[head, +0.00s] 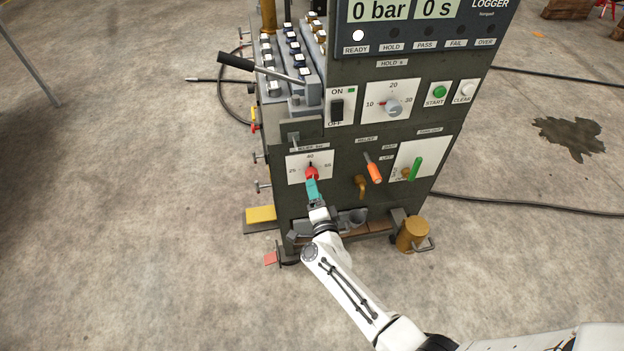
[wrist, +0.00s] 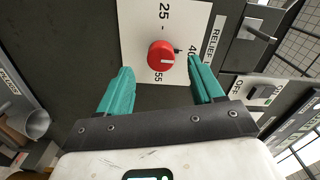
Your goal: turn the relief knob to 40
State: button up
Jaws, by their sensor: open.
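The relief knob (wrist: 161,55) is a round red knob on a white plate (wrist: 142,30) marked 25, 40 and 55. In the wrist view its white line points right, roughly toward the 40 side; the exact reading is hard to tell. In the head view the red knob (head: 312,172) sits on the lower left of the panel front, partly covered by my gripper. My gripper (wrist: 160,72) is open, with teal fingers to the left and right of the knob in the wrist view. The knob shows in the gap, just beyond the fingertips; no contact is visible. My gripper (head: 312,190) is right in front of the plate.
An orange-handled lever (head: 373,170) and a green-handled lever (head: 415,168) stand out right of the plate. A brass spout (head: 361,186) is nearer. A black-handled lever (head: 237,62) sticks out at upper left. A brass cylinder (head: 411,234) stands on the floor at right.

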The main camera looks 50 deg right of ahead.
jog(key=shift+p+v, duration=0.3)
jog(key=shift+v, duration=1.9)
jog(key=shift+w+a, duration=0.1)
jog(key=shift+a, duration=0.05)
jog(key=s+a+r+n+g+y, duration=0.2)
jog(key=s+a+n+g+y, duration=0.1)
jog(key=a+n+y, duration=1.2)
jog(key=s+d+r+n+g+h, duration=0.1)
jog(key=s+n+g, duration=0.1)
jog(key=s, duration=0.5)
jog(key=s+d+r+n+g+h, duration=0.2)
jog(key=s+g, duration=0.3)
jog(key=s, duration=0.3)
jog(key=s+d+r+n+g+h, duration=0.1)
jog(key=s+g, duration=0.3)
jog(key=s, duration=0.4)
jog(key=shift+s+d+r+n+h, duration=0.15)
jog(key=shift+d+r+n+h, duration=0.1)
jog(key=shift+r+n+h, duration=0.3)
